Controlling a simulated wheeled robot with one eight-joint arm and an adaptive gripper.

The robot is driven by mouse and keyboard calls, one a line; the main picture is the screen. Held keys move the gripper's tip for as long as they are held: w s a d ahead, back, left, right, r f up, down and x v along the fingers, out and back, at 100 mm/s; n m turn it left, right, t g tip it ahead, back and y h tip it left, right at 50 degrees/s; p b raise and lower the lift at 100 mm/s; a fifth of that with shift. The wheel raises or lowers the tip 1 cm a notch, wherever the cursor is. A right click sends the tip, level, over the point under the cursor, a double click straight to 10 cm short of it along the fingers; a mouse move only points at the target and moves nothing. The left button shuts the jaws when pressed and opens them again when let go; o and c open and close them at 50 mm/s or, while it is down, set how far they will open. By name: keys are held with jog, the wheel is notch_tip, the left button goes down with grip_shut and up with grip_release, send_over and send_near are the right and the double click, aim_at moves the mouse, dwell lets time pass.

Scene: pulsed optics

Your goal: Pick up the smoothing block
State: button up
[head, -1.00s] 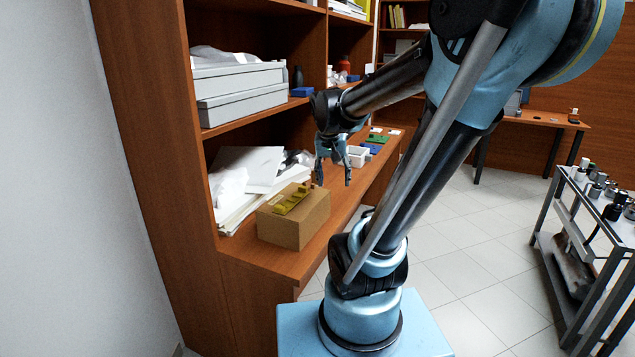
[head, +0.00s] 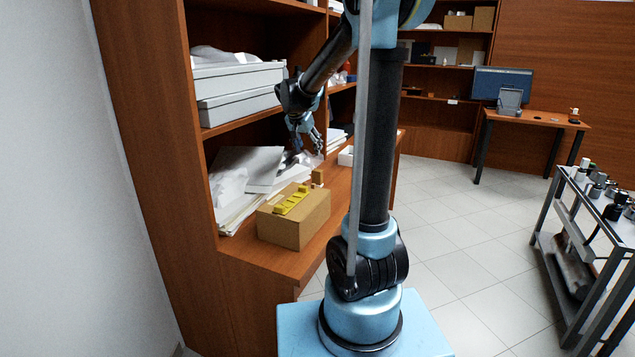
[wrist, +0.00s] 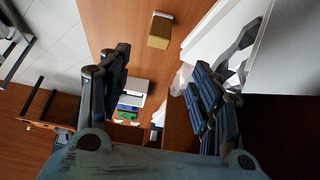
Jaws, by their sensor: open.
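A small tan-brown block (head: 317,176), which looks like the smoothing block, stands on the wooden shelf top just behind a cardboard box. In the wrist view the block (wrist: 160,32) shows near the top centre, with a pale top edge, beyond the fingertips. My gripper (head: 307,147) is open and empty, above and slightly behind the block in the head view. In the wrist view my gripper (wrist: 157,72) has its two fingers wide apart, with bare wood between them. Nothing touches the block.
The cardboard box (head: 305,229) carries a yellow part (head: 291,200) on its top. Papers and white sheets (head: 250,165) lie left of the gripper. Grey boxes (head: 237,105) sit on the shelf above. A trolley (head: 590,235) stands far right.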

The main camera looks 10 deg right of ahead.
aim_at(316, 171)
jog(key=x, duration=1.1)
jog(key=shift+w, duration=0.1)
jog(key=shift+s+x, duration=0.15)
jog(key=shift+x, duration=1.45)
jog(key=shift+s+x, duration=0.15)
jog(key=shift+x, duration=1.45)
jog(key=shift+f, duration=0.15)
jog(key=shift+c, duration=0.5)
jog(key=c, duration=1.1)
